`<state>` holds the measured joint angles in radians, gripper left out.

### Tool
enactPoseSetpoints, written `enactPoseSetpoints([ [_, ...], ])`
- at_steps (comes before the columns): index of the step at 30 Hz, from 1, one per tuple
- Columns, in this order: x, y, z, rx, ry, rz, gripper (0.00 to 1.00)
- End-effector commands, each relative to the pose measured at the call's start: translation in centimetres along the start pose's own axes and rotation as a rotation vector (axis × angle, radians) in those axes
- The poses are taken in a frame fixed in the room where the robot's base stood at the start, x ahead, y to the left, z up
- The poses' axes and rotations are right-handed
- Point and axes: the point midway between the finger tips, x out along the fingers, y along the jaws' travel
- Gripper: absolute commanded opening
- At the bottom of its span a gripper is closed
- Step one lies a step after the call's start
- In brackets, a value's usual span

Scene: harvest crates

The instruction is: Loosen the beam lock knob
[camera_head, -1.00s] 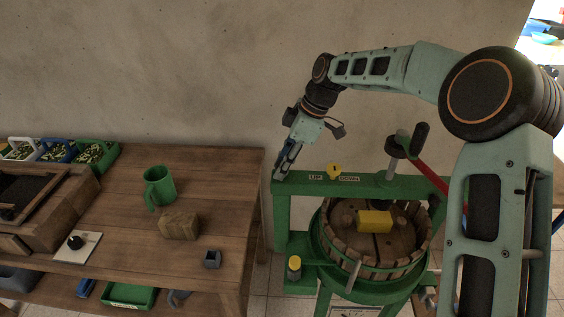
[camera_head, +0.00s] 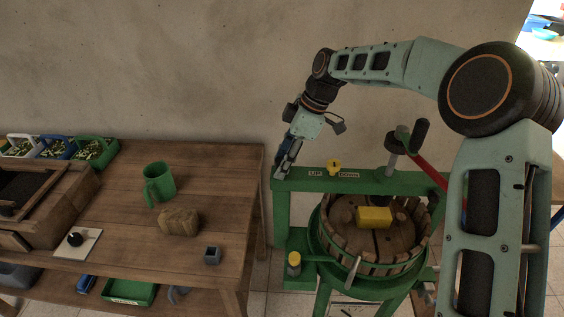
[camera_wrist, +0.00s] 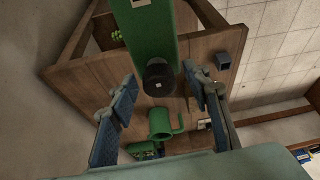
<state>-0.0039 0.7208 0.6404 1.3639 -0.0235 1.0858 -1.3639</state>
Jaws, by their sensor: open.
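The green press beam (camera_head: 400,182) crosses the top of the press and carries UP and DOWN labels. A dark round knob (camera_wrist: 158,78) sits at the beam's end in the wrist view. My gripper (camera_head: 281,172) is at the beam's left end and hides the knob in the head view. In the wrist view my gripper (camera_wrist: 160,75) is open, with one blue-padded finger on each side of the knob. Gaps show between the knob and both fingers. A small yellow knob (camera_head: 334,166) stands on top of the beam near the labels.
The wooden press basket (camera_head: 347,257) holds a yellow block (camera_head: 374,217) on its lid. The crank (camera_head: 392,158) rises from the beam. A wooden table (camera_head: 120,205) at left carries a green mug (camera_head: 160,184), a brown block (camera_head: 179,222) and a small grey cup (camera_head: 212,255).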

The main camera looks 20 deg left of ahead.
Motion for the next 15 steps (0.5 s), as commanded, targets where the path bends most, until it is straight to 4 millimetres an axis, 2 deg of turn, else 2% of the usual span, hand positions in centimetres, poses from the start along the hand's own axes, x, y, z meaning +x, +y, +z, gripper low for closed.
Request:
enactPoseSetpoints([
  [5, -2.8, 0.1, 0.0, 0.001, 0.000, 0.006, 0.44],
  [15, -9.6, 0.0, 0.0, 0.000, 0.000, 0.003, 0.44],
])
